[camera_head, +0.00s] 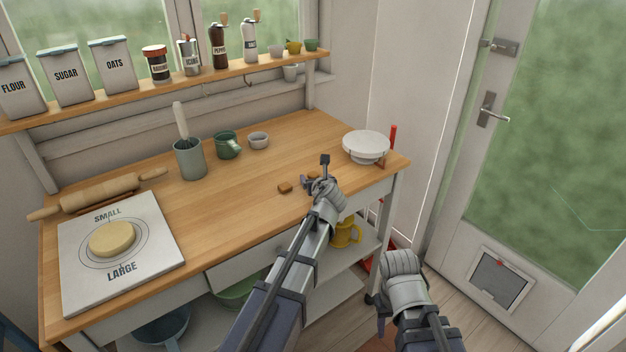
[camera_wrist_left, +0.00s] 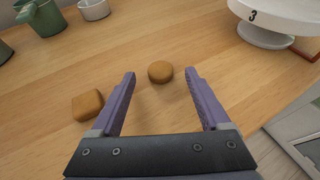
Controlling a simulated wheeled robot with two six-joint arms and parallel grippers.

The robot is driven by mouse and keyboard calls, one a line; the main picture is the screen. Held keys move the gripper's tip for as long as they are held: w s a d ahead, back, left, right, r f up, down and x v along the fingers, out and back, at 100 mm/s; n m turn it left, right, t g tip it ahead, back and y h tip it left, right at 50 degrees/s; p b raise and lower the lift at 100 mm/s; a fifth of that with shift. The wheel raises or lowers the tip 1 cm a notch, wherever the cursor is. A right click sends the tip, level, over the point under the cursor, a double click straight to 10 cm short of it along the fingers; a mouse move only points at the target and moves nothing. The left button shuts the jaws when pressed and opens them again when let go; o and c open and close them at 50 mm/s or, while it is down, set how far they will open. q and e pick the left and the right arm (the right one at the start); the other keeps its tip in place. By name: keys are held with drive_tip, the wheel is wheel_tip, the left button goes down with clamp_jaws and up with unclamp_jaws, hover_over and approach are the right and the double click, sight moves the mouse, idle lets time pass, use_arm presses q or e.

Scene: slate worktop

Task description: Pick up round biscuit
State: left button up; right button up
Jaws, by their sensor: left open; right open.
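The round biscuit (camera_wrist_left: 160,72) is a small brown disc flat on the wooden worktop. In the left wrist view it lies between the two fingertips, slightly ahead of them and touching neither. In the head view it is a small brown spot (camera_head: 312,176), partly hidden by my gripper. My left gripper (camera_head: 317,171) is open and empty, low over the worktop's front right part; its purple fingers (camera_wrist_left: 160,78) point toward the biscuit. My right gripper (camera_head: 384,308) is low at the right, off the worktop, open; its fingers are barely visible.
A square biscuit (camera_wrist_left: 88,105) lies left of the left finger. A green mug (camera_head: 227,146), small bowl (camera_head: 259,141) and utensil pot (camera_head: 190,160) stand behind. A white board (camera_head: 75,265) with dough is at the left.

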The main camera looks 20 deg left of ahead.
use_arm(q)
drive_tip(key=shift+x, duration=0.8)
drive_tip(key=shift+s, duration=0.1)
drive_tip(key=shift+c, duration=0.2)
drive_tip(key=shift+d, duration=0.1)
clamp_jaws()
